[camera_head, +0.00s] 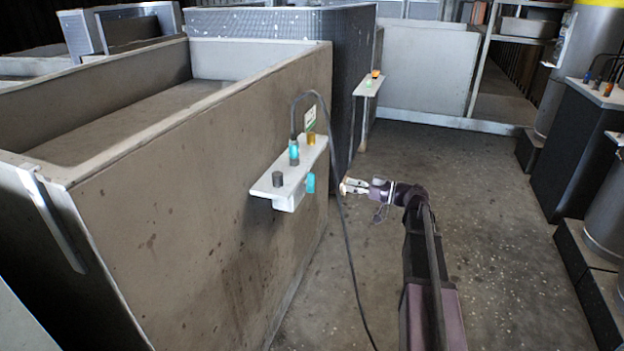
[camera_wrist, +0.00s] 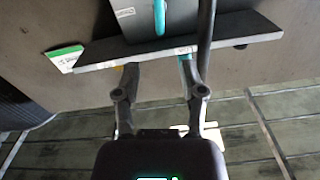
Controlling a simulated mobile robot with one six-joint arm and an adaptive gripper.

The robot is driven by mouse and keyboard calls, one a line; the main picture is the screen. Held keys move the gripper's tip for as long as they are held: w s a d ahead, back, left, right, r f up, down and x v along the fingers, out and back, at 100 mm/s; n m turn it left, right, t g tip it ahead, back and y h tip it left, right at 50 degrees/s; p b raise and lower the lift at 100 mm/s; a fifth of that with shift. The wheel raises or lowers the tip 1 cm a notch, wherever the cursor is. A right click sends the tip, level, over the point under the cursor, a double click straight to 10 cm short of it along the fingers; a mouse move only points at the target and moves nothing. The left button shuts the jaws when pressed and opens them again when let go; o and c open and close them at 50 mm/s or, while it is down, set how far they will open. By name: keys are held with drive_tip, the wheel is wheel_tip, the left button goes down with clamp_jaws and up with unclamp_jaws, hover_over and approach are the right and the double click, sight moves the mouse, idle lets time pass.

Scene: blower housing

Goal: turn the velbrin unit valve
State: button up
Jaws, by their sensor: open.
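No part carries a readable velbrin name. A pale control shelf (camera_head: 290,172) juts from the grey tank's side. On top are a teal-collared connector (camera_head: 294,152) with a black cable, an orange piece (camera_head: 311,138) and a dark knob (camera_head: 278,179). A teal handle (camera_head: 310,183) sits on the box below the shelf; it also appears as a teal bar (camera_wrist: 160,16) in the wrist view. My gripper (camera_head: 345,187) is open and empty, right of the teal handle and apart from it. In the wrist view its fingers (camera_wrist: 158,68) are spread, pointing towards the shelf edge.
The black cable (camera_head: 345,255) hangs from the shelf to the floor, left of my arm. A second shelf (camera_head: 369,86) with coloured parts stands further back. Dark cabinets (camera_head: 580,150) stand at right. The floor (camera_head: 500,240) between is clear.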

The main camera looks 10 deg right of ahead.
sight(312, 178)
drive_tip(key=x, duration=1.2)
clamp_jaws()
